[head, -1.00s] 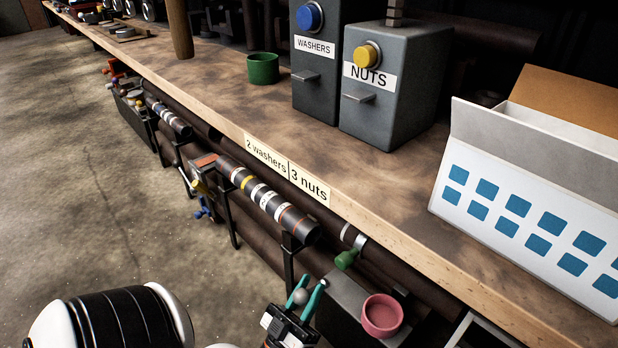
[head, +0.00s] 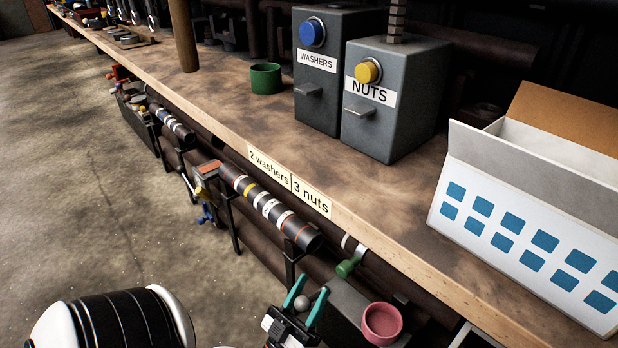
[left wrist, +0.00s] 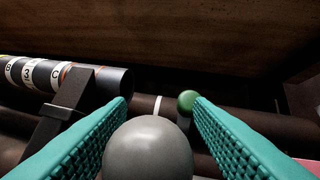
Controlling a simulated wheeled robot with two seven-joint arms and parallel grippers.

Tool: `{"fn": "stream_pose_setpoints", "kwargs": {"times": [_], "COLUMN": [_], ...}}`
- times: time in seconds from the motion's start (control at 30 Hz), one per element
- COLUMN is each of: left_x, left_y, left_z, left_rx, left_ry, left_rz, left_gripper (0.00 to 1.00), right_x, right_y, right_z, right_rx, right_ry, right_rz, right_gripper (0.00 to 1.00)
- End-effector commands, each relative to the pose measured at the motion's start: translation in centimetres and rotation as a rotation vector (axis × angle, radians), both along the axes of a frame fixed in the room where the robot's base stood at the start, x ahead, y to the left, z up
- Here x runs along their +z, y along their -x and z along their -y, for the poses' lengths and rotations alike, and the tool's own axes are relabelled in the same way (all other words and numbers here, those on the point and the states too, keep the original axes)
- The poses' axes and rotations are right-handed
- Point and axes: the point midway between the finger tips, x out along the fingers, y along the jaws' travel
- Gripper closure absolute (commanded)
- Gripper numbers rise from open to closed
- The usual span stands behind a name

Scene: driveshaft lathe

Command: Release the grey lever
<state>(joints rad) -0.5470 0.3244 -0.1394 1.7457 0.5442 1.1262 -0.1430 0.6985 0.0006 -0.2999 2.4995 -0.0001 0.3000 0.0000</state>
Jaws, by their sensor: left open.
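The grey lever's round grey knob (head: 302,303) sits in front of the bench edge, between the teal fingers of my left gripper (head: 314,283). In the left wrist view the knob (left wrist: 147,148) fills the lower middle, with a finger on each side. My left gripper is open. A gap shows between the knob and the right finger; on the left side I cannot tell whether they touch. The lever's shaft is hidden below the knob. My right gripper is in neither view.
A green-knobbed lever (head: 347,266) is just beyond the fingertips; its green knob also shows in the left wrist view (left wrist: 187,102). A pink cup (head: 382,323) stands close on the right. A dark banded shaft (head: 268,206) lies on holders along the bench (head: 395,226).

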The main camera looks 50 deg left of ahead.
Motion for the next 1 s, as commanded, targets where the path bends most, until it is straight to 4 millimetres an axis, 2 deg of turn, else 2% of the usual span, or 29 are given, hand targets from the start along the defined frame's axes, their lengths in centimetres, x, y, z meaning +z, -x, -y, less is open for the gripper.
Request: {"fn": "stream_pose_setpoints", "kwargs": {"times": [0.03,0.4,0.53,0.8,0.93,1.0], "left_x": [1.4,7.4,8.0,7.9,8.2,8.7], "left_y": [0.0,0.1,0.1,0.1,-0.2,-0.9], "left_z": [0.0,0.0,0.0,0.0,0.2,0.6], "left_rx": [0.0,0.001,0.002,0.001,-0.005,-0.019], "left_ry": [0.0,0.002,0.001,0.001,0.002,0.004], "left_rz": [0.001,0.001,0.001,0.0,-0.014,-0.045], "left_gripper": [0.53,0.53,0.53,0.53,0.74,0.85], "right_x": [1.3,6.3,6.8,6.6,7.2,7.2], "right_y": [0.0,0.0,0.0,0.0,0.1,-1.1], "right_z": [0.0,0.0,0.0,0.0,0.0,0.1], "right_rx": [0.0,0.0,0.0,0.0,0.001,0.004], "right_ry": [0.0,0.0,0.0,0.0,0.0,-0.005], "right_rz": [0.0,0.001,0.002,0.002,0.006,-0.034], "right_gripper": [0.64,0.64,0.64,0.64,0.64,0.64]}}
